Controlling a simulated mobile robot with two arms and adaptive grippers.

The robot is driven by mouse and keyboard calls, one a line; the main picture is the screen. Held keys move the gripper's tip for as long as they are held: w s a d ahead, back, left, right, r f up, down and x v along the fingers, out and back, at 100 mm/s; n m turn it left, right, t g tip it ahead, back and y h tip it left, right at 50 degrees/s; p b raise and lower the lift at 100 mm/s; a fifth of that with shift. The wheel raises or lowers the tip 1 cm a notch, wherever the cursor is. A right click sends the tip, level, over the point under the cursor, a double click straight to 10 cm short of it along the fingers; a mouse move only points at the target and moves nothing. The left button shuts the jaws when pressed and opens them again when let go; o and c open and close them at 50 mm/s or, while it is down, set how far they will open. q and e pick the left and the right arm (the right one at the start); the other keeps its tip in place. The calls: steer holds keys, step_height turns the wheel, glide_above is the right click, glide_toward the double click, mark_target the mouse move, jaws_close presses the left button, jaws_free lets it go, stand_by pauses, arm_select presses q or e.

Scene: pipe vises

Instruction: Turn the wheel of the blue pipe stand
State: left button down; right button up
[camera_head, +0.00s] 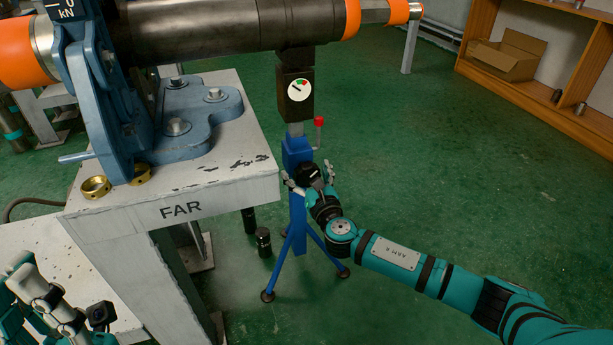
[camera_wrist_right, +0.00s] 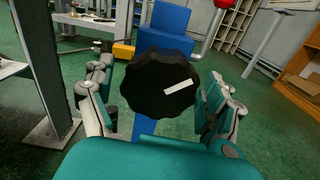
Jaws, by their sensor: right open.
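The blue pipe stand (camera_head: 297,155) stands on the floor beyond the table corner, on splayed blue legs. Its black wheel (camera_head: 305,171) faces my right arm. In the right wrist view the wheel (camera_wrist_right: 150,88) is large and scalloped, with a white bar mark tilted up to the right. My right gripper (camera_head: 309,176) is open, with one finger on each side of the wheel. A gap shows at the left finger; the right finger is very close to the rim, and contact cannot be told. My left gripper (camera_head: 45,295) is at the lower left, its fingers unclear.
A round gauge (camera_head: 299,89) sits above the stand, under the big dark pipe (camera_head: 235,25). A red-tipped lever (camera_head: 319,130) rises beside the stand. The table marked FAR (camera_head: 215,190) carries a blue vise (camera_head: 185,115). Green floor is clear to the right.

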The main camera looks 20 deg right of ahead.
steer(key=c, duration=1.2)
steer(key=shift+m, duration=0.4)
